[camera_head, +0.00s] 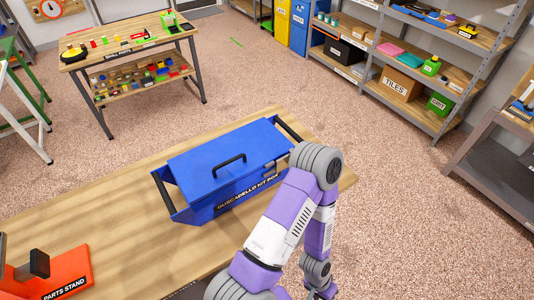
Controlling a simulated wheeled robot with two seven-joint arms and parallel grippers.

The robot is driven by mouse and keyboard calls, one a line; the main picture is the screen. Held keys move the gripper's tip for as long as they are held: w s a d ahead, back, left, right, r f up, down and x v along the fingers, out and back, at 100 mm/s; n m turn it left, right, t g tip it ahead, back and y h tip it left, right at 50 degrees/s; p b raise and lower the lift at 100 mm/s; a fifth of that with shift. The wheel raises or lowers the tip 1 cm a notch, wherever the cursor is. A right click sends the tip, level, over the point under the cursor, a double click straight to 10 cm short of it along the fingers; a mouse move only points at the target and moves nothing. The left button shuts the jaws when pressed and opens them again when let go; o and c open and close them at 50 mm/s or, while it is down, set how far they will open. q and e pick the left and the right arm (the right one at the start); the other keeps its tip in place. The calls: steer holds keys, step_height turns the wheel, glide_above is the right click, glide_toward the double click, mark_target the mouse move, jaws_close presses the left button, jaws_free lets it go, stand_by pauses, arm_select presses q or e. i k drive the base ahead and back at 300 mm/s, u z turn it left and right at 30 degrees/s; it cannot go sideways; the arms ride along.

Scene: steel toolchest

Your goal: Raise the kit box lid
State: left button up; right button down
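The blue kit box (214,208) stands on the wooden workbench, with dark lettering on its front face. Its blue lid (205,160) lies flat across the top and looks closed. A black handle (229,160) is on the lid. Dark bars show at both ends of the box. My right arm, purple and white, rises from the bottom with its elbow beside the box's right end, and its forearm bends down. My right gripper (322,291) is low at the bottom, away from the box; its fingers are too small to judge. My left gripper is not in view.
The wooden workbench (110,215) is bare left of the box. An orange parts stand (68,270) is at the bottom left. Another table (125,45) with small items stands at the back left. Shelves (415,75) line the back right. Open floor lies between.

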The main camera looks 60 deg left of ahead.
mark_target(201, 172)
steer(key=i, duration=0.35)
steer(key=u, duration=2.8)
